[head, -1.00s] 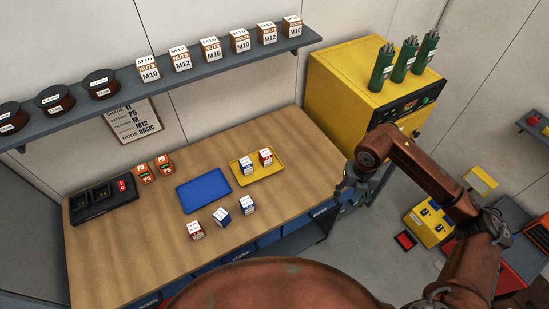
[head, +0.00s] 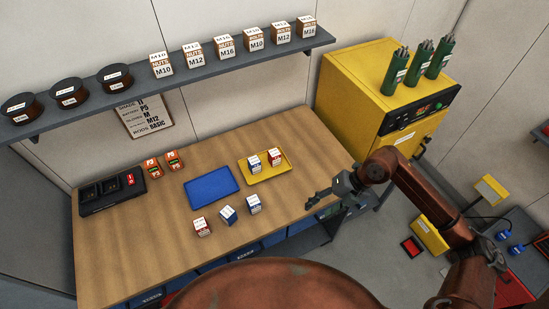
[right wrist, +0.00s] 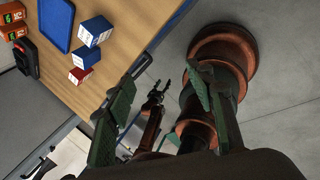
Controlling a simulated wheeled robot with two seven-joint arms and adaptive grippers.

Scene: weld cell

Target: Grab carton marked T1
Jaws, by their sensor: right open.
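Small white-topped cartons stand on the bench; their marks are too small to read, so I cannot tell which is T1. A red carton (head: 202,227), a blue carton (head: 228,215) and another blue carton (head: 254,204) stand in a row near the front edge. A blue carton (head: 254,164) and a red carton (head: 275,157) stand on the yellow tray (head: 262,177). My right gripper (head: 315,197) is open and empty by the bench's right front edge, apart from the cartons. In the right wrist view, my left gripper (right wrist: 154,95) shows small beyond the right fingers.
An empty blue tray (head: 211,187) lies behind the row. Orange battery packs (head: 163,164) and a black charger (head: 112,192) are at the left. A yellow cabinet (head: 360,90) stands right of the bench (head: 150,250). Bare bench lies between the yellow tray and my right gripper.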

